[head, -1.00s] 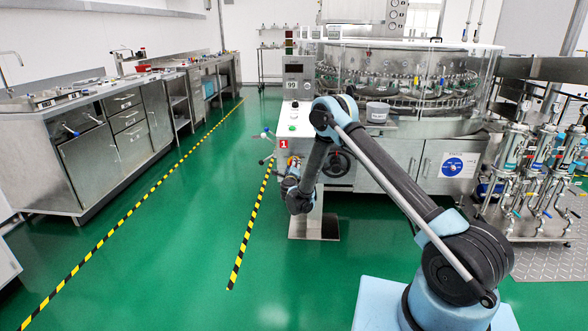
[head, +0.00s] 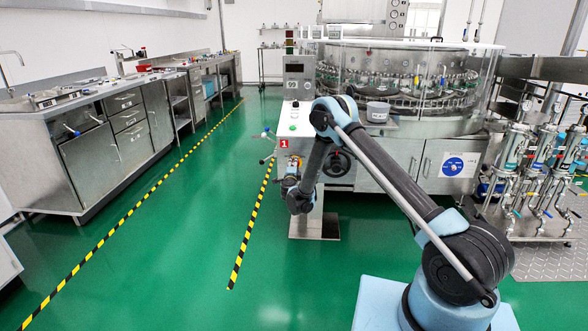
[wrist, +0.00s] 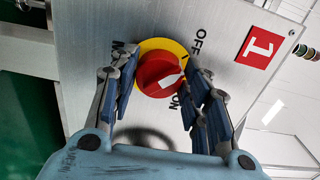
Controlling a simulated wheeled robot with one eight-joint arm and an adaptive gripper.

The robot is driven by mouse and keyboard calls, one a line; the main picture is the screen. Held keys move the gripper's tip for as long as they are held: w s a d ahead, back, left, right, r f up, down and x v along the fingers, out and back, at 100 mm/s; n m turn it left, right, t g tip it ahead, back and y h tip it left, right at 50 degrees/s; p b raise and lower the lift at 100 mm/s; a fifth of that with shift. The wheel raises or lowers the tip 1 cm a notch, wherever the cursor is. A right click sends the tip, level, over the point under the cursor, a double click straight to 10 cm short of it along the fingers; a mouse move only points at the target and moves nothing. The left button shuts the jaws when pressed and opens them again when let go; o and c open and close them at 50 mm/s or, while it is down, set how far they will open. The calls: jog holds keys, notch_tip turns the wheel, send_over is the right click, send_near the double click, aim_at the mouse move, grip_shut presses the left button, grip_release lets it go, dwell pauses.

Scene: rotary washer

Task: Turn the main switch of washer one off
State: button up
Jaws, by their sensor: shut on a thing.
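The main switch of washer one is a round red knob (wrist: 153,70) on a yellow plate (wrist: 180,50), seen in the wrist view. Its white mark points to the right, between the printed OFF and ON. My gripper (wrist: 160,80) has one finger on each side of the knob and is shut on it. The left finger partly covers the MAIN lettering. A red label (wrist: 258,48) with a white 1 sits to the right of the switch. In the head view, my gripper (head: 292,165) is at the washer's front panel, below the red 1 label (head: 283,143); the knob is hard to make out there.
The washer's glass drum (head: 400,75) and steel cabinets (head: 405,165) stand behind my arm. A black handwheel (head: 337,163) is right of the gripper. A lever (head: 266,135) sticks out at the panel's left. Steel counters (head: 95,150) line the left; the green floor between is clear.

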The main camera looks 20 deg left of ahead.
jog(key=shift+s+a, duration=0.1)
jog(key=shift+a, duration=0.15)
jog(key=o, duration=1)
jog(key=shift+f, duration=0.15)
jog(key=shift+d, duration=0.1)
jog(key=shift+v, duration=3.7)
